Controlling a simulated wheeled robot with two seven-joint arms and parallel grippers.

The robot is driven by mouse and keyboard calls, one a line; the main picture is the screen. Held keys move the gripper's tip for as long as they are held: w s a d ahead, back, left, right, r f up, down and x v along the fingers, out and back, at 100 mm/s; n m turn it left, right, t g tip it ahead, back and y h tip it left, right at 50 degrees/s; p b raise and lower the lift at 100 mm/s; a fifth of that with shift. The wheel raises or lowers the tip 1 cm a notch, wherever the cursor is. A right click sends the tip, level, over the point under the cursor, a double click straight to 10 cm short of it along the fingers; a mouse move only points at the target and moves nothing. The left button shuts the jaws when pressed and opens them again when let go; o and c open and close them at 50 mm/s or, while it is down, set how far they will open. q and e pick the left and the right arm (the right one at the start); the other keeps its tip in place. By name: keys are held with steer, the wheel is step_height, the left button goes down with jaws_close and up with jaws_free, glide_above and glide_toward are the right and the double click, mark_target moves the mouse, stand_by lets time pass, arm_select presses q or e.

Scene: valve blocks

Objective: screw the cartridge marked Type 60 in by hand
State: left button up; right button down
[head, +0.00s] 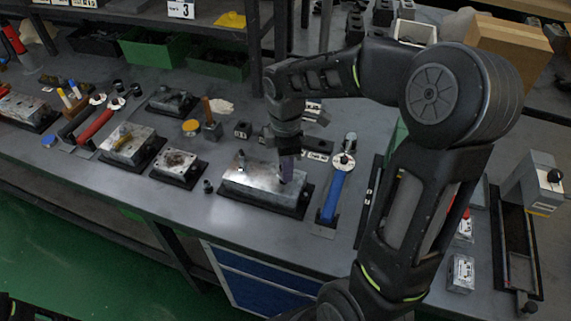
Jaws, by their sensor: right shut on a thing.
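A pale metal valve block (250,183) sits on a dark mat at the middle of the bench. My right gripper (286,155) points down over the right part of the block. It is shut on a small upright cartridge (286,170), which stands at the block's top face. Its Type 60 marking cannot be read here, and how deep it sits in the block cannot be told. My left gripper is not in view.
A blue-handled tool (333,197) lies just right of the block. Smaller valve blocks (179,164) and (131,143) sit to the left. A red-handled tool (95,126) lies farther left. Green bins (152,50) stand behind. My right arm covers the bench's right part.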

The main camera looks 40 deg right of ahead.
steer(key=shift+f+b, duration=0.7)
steer(key=shift+f, duration=0.25)
steer(key=m, duration=0.8)
steer(key=shift+a+m, duration=0.1)
steer(key=shift+m, duration=0.3)
steer(key=m, duration=0.6)
steer(key=shift+s+a, duration=0.1)
steer(key=m, duration=0.7)
steer(key=shift+a, duration=0.1)
steer(key=c, duration=1.2)
jaws_free()
